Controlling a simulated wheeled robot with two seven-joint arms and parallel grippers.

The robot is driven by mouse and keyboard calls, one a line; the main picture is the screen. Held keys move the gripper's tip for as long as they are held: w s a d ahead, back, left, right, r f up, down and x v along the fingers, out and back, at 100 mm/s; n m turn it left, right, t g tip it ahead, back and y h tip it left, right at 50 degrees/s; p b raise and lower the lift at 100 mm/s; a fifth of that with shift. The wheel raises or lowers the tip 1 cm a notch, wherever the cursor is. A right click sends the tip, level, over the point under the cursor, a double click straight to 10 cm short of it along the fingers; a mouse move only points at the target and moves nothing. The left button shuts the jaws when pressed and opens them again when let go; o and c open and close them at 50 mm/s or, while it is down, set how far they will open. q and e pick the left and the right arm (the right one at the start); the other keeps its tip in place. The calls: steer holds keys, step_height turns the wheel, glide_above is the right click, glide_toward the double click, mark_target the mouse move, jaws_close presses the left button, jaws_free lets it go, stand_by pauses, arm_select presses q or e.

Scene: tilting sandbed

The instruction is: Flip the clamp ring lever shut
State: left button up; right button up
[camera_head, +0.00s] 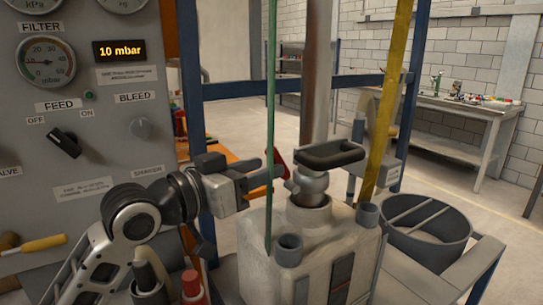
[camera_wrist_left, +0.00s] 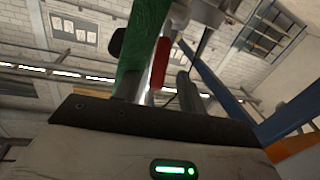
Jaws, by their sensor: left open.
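A red lever (camera_head: 277,160) stands out to the left of the metal clamp fitting (camera_head: 311,186) at the foot of the vertical pipe (camera_head: 318,80). It also shows as a red bar in the left wrist view (camera_wrist_left: 160,63). My left gripper (camera_head: 264,172) is open, just left of the fitting, with its fingers close to the red lever. I cannot tell whether they touch it. A dark loop-shaped part (camera_head: 331,155) sits over the fitting and hides part of it. My right gripper is not in view.
A green rod (camera_head: 270,90) stands right by my left fingers. A yellow strip (camera_head: 391,100) rises right of the pipe. Below is a pale block with grey posts (camera_head: 288,250). A round grey bin (camera_head: 427,225) stands right, a gauge panel (camera_head: 90,110) left.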

mark_target(272, 163)
arm_select(q)
steer(key=shift+x, duration=1.6)
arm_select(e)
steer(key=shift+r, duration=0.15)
